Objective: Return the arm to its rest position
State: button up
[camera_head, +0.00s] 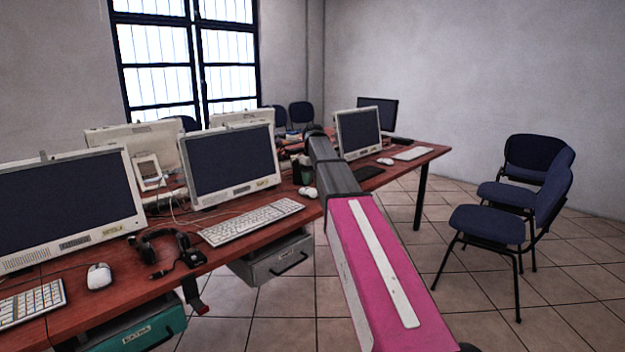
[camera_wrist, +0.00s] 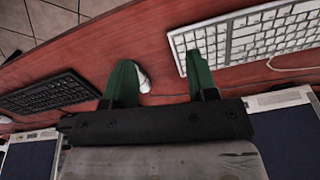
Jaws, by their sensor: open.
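My arm, with a pink and white link, reaches forward over the edge of the red-brown desk (camera_head: 225,240) in the head view. A white mouse (camera_wrist: 143,80) shows on the desk close to the left finger. A white keyboard (camera_wrist: 255,38) lies by the right finger, and a black keyboard (camera_wrist: 48,93) lies to the left.
Several monitors (camera_head: 232,160) stand along the desk. A headset (camera_head: 165,245) with a cable lies near the front edge. Drawers (camera_head: 275,262) hang below. Blue chairs (camera_head: 490,222) stand at the right on the tiled floor (camera_head: 500,300), with open floor between them and the desk.

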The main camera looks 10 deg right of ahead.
jog(key=s+f+m, duration=0.5)
jog(key=s+f, duration=2.7)
jog(key=s, duration=0.1)
jog(key=shift+f+m, duration=0.3)
jog(key=shift+f, duration=0.1)
jog(key=shift+a, duration=0.1)
